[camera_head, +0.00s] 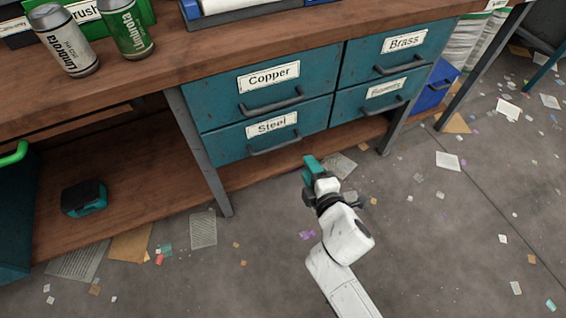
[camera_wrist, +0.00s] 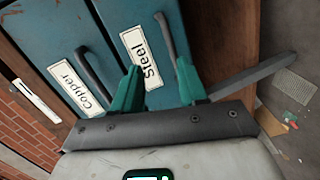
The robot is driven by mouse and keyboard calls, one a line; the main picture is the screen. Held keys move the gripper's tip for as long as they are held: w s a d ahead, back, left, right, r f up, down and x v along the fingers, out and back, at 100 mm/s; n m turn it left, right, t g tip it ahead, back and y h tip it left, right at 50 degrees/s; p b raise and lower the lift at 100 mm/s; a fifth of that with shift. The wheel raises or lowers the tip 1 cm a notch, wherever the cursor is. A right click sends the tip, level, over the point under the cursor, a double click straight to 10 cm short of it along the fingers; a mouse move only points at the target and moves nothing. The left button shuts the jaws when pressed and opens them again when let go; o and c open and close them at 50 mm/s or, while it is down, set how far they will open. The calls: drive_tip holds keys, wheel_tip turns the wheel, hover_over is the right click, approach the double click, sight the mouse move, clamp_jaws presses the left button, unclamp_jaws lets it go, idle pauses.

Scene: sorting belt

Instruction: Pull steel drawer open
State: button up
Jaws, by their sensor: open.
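The steel drawer (camera_head: 226,140) is a teal front with a white "Steel" label and a dark bar handle (camera_head: 274,144). It is shut, at the lower left of a block of drawers. In the wrist view the drawer (camera_wrist: 132,29) appears turned on its side, and its handle (camera_wrist: 166,36) stands ahead of my fingers. My gripper (camera_head: 310,166) is just in front of the drawer's lower right edge in the head view. In the wrist view my gripper (camera_wrist: 160,85) is open, with teal fingers apart and the handle's end near the gap between them. I cannot tell whether they touch it.
The copper drawer (camera_head: 225,96) is above, with the brass drawer (camera_head: 420,46) and another labelled drawer (camera_head: 360,103) to the right. A metal table leg (camera_head: 205,155) stands left of the drawers. Paper scraps litter the open floor. Cans (camera_head: 62,42) stand on the bench.

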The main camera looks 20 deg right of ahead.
sight(279, 148)
drive_tip(key=w+a+f+n+b, duration=0.1)
drive_tip(key=w, duration=0.3)
drive_tip(key=w+f+n+y+b, duration=0.1)
drive_tip(key=w+f+b, duration=0.1)
drive_tip(key=w, duration=0.2)
drive_tip(key=w+a+f+t+b, duration=0.1)
drive_tip(key=w+f+b, duration=0.1)
drive_tip(key=w, duration=0.2)
drive_tip(key=shift+a+f+n+y, duration=0.15)
drive_tip(key=shift+a+n+y, duration=0.15)
drive_tip(key=shift+n, duration=0.1)
drive_tip(key=shift+c, duration=0.3)
clamp_jaws()
